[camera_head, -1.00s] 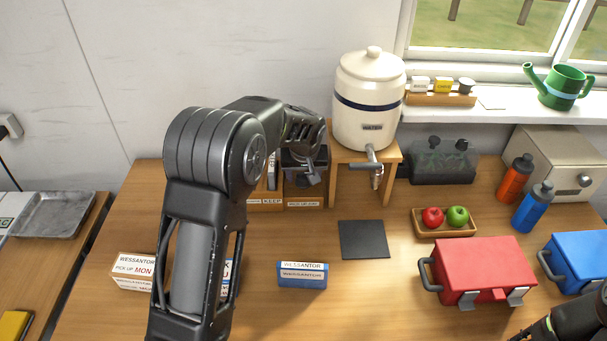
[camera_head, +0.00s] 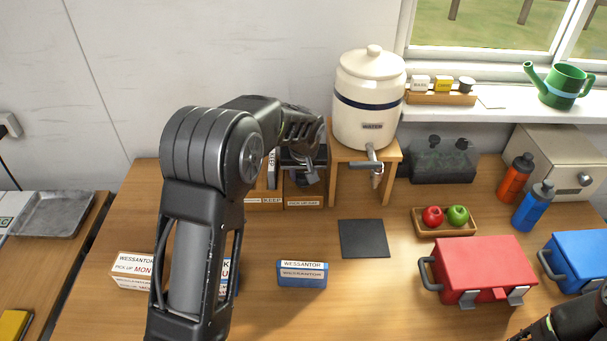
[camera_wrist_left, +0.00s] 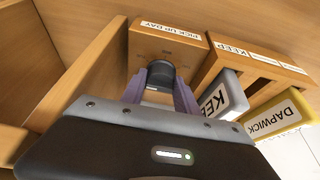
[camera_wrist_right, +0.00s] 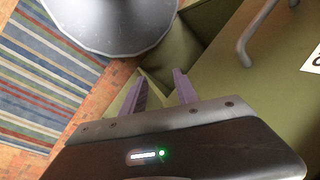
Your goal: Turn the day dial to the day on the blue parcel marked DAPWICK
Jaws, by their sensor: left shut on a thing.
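The day dial is a dark knob (camera_wrist_left: 160,76) on a wooden box marked PICK UP DAY (camera_wrist_left: 168,44); the box also shows in the head view (camera_head: 304,203). My left gripper (camera_wrist_left: 160,90) is shut on the knob. The dial's day marks are too small to read. A blue parcel (camera_head: 302,280) reads WESSANTOR. Another blue parcel (camera_head: 234,280) is mostly hidden behind my left arm, its name and day unreadable. A white parcel (camera_head: 132,270) reads WESSANTOR, PICK UP MON. My right gripper (camera_wrist_right: 160,90) is open and empty, away from the dial.
A KEEP rack (camera_wrist_left: 250,60) beside the dial box holds cards, one yellow-edged and marked DAPWICK (camera_wrist_left: 272,122). A water crock (camera_head: 368,105) on a wooden stand is just right of the dial. A dark mat (camera_head: 364,239), fruit tray (camera_head: 445,228) and red box (camera_head: 484,270) lie to the right.

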